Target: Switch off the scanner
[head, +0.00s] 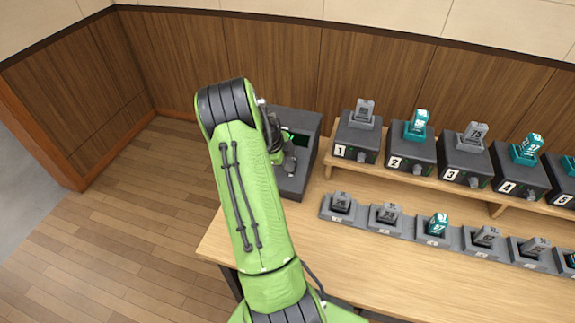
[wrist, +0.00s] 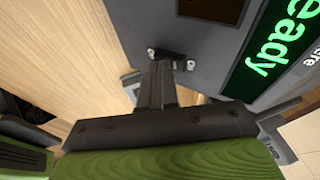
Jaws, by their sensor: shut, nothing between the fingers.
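The scanner (head: 305,122) is a dark grey box at the left end of the table, partly hidden by my arm in the head view. In the wrist view its grey face (wrist: 215,55) fills the upper middle, with a screen (wrist: 270,50) showing green letters ending in "eady". A small black part with a bright screw-like spot at each end (wrist: 176,56), perhaps its switch, is on that face. My gripper (wrist: 160,68) is shut and empty, its fingertips at or very near this black part. I cannot tell whether they touch. In the head view my gripper (head: 289,162) is over the scanner's front.
Numbered dark boxes with grey and teal devices (head: 357,137) stand on a raised wooden shelf right of the scanner. A lower row of grey cradles (head: 342,207) holds more devices. The front of the table (head: 300,235) is clear. A wood-panelled wall is close behind.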

